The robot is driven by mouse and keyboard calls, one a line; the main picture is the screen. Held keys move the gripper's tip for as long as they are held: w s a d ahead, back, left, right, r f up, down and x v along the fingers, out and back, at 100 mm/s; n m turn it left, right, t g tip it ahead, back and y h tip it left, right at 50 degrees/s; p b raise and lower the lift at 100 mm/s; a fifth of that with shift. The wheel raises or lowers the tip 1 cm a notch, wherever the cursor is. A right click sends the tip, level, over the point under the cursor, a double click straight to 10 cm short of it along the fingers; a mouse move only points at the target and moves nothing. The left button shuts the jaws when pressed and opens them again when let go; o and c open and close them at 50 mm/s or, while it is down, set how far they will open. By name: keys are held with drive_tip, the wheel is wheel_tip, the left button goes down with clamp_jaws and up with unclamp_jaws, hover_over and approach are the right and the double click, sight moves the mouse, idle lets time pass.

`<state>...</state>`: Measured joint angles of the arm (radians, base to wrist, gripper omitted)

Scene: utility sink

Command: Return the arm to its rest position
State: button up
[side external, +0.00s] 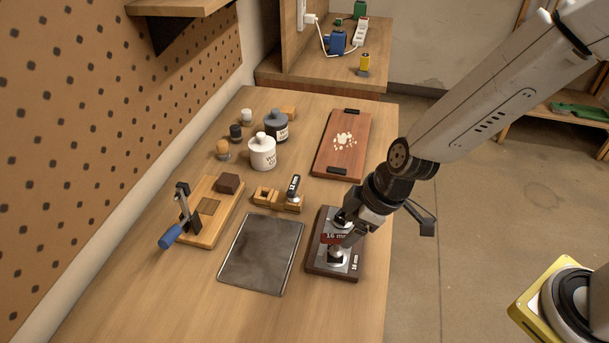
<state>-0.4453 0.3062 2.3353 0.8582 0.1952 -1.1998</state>
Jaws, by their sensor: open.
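My arm reaches in from the upper right in the side external view. My gripper (346,229) points down and left, low over a dark holder marked 16 mm (346,268) at the right edge of the wooden bench. The jaws are open. They overlap the holder's metal top in the picture, so I cannot tell whether they touch it. A round metal piece shows on the holder just below the jaws.
A pegboard wall stands left. The floor lies right.

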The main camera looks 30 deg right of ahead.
drive_tip(key=shift+d+r, duration=0.15)
drive_tip(key=shift+d, duration=0.4)
drive_tip(key=s+d+r+m+h, duration=0.1)
drive_tip(key=d+m, duration=0.3)
drive_tip(key=d, duration=0.4)
drive_tip(key=s+d+r+m+h, duration=0.1)
drive_tip(key=s+d+m+h, duration=0.1)
drive_tip(key=d+m, duration=0.3)
drive_tip(key=s+d, duration=0.1)
drive_tip(key=d, duration=0.2)
drive_tip(key=shift+d+r, duration=0.35)
drive_tip(key=shift+s+d, duration=0.35)
drive_tip(key=shift+d, duration=0.05)
drive_tip(key=shift+c, duration=0.3)
drive_tip(key=w+a+n, duration=0.2)
drive_tip(key=a+n, duration=0.1)
drive_tip(key=a, duration=0.3)
drive_tip(key=w+a+f+n+g, duration=0.1)
drive_tip(key=w+a+n, duration=0.1)
drive_tip(key=a+n, duration=0.2)
drive_tip(key=w+a+f+n+g+y, duration=0.1)
drive_tip(key=w+a+n, duration=0.1)
drive_tip(key=a, duration=0.7)
drive_tip(key=shift+a+n, duration=0.1)
drive_tip(key=shift+n, duration=0.7)
drive_tip(key=shift+w+f, duration=0.1)
